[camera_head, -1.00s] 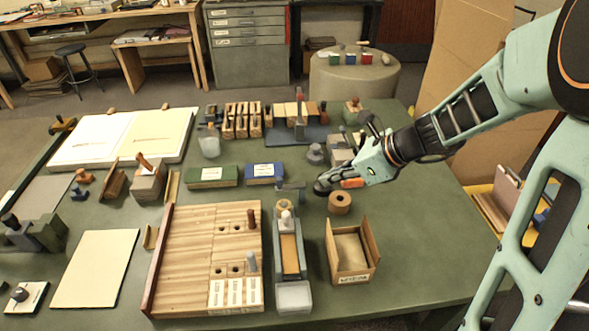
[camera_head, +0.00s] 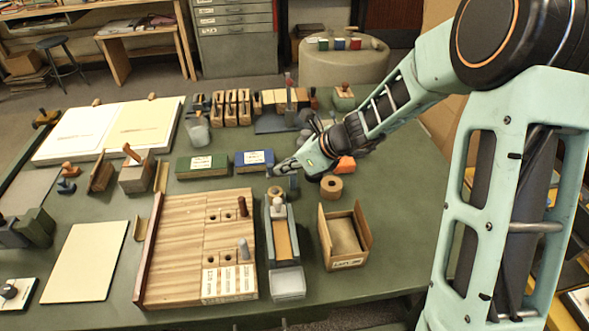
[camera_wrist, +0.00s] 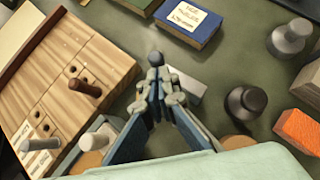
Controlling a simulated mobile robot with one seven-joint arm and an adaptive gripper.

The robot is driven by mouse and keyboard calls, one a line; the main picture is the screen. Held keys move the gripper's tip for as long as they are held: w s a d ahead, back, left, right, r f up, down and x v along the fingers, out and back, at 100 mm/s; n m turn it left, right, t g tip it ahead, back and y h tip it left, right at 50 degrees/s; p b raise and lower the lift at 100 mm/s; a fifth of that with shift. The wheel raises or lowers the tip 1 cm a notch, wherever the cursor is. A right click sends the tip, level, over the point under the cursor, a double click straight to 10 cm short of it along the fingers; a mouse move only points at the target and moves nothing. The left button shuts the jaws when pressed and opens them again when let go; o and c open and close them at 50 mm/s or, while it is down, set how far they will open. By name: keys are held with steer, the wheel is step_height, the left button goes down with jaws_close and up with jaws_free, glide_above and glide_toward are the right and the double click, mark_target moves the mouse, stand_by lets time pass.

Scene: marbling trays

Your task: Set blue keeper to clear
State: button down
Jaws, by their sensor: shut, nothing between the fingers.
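My gripper (camera_head: 280,169) is shut and empty, with its tips over the table in front of a blue labelled box (camera_head: 254,161). In the wrist view, my fingertips (camera_wrist: 156,62) meet, and the blue box (camera_wrist: 187,18) lies beyond them. A grey-blue piece (camera_wrist: 188,84) shows partly behind the fingers. Left of them is a wooden board (camera_wrist: 95,65) with holes, a brown peg (camera_wrist: 85,87) and a pale grey peg (camera_wrist: 40,145). A small dark blue knobbed piece (camera_head: 67,186) stands far left. I cannot tell which blue thing is the keeper; no label reads clearly as clear.
A narrow grey tray (camera_head: 283,252) with a wooden strip stands right of the wooden board (camera_head: 178,240). A dark knob (camera_wrist: 246,102) and an orange block (camera_wrist: 299,129) stand right of my fingers.

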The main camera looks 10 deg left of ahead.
steer(key=shift+w+a, duration=0.1)
steer(key=shift+a, duration=0.1)
steer(key=shift+w+a, duration=0.3)
steer(key=shift+a, duration=0.2)
steer(key=shift+s+d, duration=0.1)
steer(key=shift+s, duration=0.05)
